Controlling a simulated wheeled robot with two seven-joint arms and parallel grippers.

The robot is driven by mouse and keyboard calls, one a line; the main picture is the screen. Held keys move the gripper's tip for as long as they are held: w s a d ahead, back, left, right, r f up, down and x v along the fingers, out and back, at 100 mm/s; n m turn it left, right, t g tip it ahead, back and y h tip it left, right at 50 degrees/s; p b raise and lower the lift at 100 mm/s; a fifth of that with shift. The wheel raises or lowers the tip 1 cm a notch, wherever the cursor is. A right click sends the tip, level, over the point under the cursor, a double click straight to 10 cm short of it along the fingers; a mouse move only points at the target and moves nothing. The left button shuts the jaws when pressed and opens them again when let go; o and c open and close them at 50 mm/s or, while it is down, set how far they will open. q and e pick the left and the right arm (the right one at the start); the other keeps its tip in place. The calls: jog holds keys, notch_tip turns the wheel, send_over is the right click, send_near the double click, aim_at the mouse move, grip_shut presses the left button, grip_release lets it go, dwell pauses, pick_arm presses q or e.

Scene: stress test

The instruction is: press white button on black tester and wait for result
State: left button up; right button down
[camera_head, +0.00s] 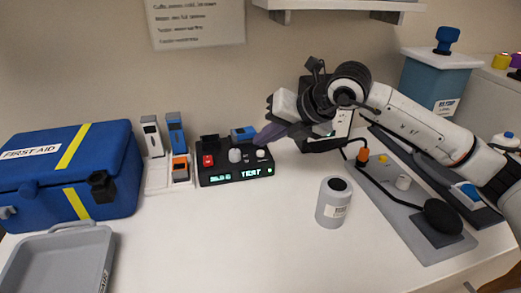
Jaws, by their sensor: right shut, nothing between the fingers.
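The black tester (236,177) stands on the white table near the wall, left of centre. Its front has a lit display whose right part reads "TEST"; the left part is too small to read surely. On its top are a red button (208,160), a larger white round button (235,155) and a smaller white knob (261,154) at the right. My right gripper (259,143) is shut and empty, its dark fingertips just above the smaller white knob. Whether they touch it I cannot tell. My left gripper is not in view.
A blue first aid case (105,160) and a grey tray (50,250) are at the left. Small handheld devices (152,136) stand beside the tester. A grey canister (333,205) stands in front of my right arm. A grey mat (400,215) with tools lies right. The front middle is clear.

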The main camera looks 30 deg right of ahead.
aim_at(265, 157)
notch_tip(265, 157, up, 5)
jog(key=p, duration=0.3)
dwell(0.4)
dwell(0.6)
